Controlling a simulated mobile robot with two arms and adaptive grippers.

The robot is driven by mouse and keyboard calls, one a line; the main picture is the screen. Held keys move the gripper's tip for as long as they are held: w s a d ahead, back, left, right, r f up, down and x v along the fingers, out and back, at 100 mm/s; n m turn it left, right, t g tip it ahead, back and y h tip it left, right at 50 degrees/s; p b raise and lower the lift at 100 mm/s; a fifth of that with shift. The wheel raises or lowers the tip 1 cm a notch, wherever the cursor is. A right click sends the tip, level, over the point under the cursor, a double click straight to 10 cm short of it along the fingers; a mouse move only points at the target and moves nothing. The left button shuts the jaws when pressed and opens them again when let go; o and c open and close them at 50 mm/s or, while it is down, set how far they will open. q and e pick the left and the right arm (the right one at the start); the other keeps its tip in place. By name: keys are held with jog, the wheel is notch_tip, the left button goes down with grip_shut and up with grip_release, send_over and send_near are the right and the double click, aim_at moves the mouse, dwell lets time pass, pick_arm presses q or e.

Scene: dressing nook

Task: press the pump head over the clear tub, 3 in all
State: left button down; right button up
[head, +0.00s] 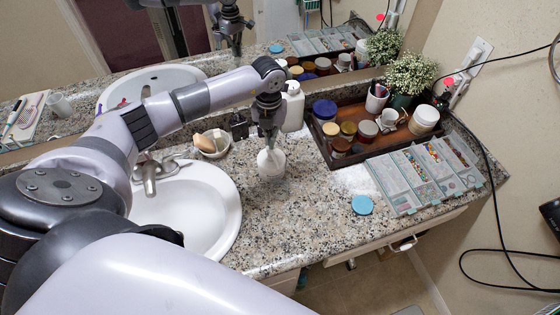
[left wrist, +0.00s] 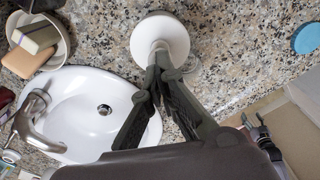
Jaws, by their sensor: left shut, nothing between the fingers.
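A white pump bottle (head: 271,163) stands on the granite counter to the right of the sink. In the left wrist view I look down on its round white body (left wrist: 160,35), with the narrower pump head toward my fingers. My left gripper (head: 267,142) is shut and empty, pointing down directly over the pump head. Its fingertips (left wrist: 158,72) meet at the pump head's edge; I cannot tell whether they touch it. A faint clear rim, perhaps the clear tub (left wrist: 190,66), shows beside the pump. What seems my right gripper (left wrist: 262,135) shows small at lower right, jaws unclear.
The sink (head: 190,205) and faucet (head: 147,173) lie to the left. A soap dish (head: 212,151) and a white bottle (head: 293,108) stand behind. A dark tray (head: 345,161) of jars, bead boxes (head: 402,185) and a blue disc (head: 362,205) are to the right. The front counter is clear.

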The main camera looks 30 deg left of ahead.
pick_arm(q)
jog(key=shift+f+b, duration=1.3)
jog(key=shift+f, duration=0.4)
jog(key=shift+s, duration=0.1)
jog(key=shift+r, duration=0.15)
jog(key=shift+r+p, duration=1.2)
jog(key=shift+r, duration=0.45)
jog(key=shift+r, duration=0.1)
notch_tip(320, 180, up, 6)
jog(key=p, duration=0.4)
